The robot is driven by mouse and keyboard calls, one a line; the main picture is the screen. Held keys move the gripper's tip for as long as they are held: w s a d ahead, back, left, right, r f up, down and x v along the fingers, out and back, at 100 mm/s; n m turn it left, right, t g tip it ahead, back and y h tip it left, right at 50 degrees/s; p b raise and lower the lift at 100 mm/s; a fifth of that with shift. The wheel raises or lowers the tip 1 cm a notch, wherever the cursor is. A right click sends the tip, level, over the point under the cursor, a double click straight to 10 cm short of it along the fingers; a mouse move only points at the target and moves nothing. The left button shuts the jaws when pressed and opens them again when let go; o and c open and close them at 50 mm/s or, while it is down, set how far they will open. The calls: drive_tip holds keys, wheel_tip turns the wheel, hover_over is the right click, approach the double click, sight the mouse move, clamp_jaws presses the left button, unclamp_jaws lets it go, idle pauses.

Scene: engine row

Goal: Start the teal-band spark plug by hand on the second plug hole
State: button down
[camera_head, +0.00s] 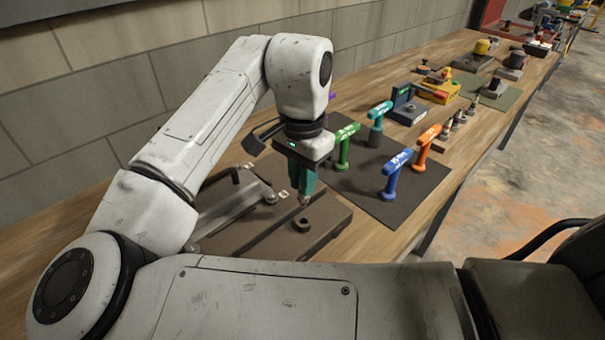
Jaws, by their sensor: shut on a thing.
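My gripper (302,190) points down above the brown engine block (328,212) and is shut on a slim part with a pale metal tip. I take it for the spark plug (304,200); its band cannot be told apart from the teal fingers around it. The tip is just above or at the block's top; I cannot tell whether it touches. A round raised hole (302,222) shows on the block, a little nearer than the tip. Small pale marks lie behind the gripper. My arm hides part of the block, so I cannot tell which hole is second.
A grey metal bar (228,208) lies at the block's left. On a dark mat (365,190) stand green (343,145), teal (377,122), blue (392,176) and orange (424,147) T-handled tools. Several upright metal parts (457,122) stand beyond. A block wall runs behind the bench.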

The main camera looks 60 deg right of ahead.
sight(303, 199)
drive_tip(key=shift+f+b, duration=1.3)
drive_tip(key=shift+f, duration=1.35)
drive_tip(key=shift+f+m, duration=0.1)
drive_tip(key=shift+m, duration=0.9)
drive_tip(key=c, duration=1)
unclamp_jaws()
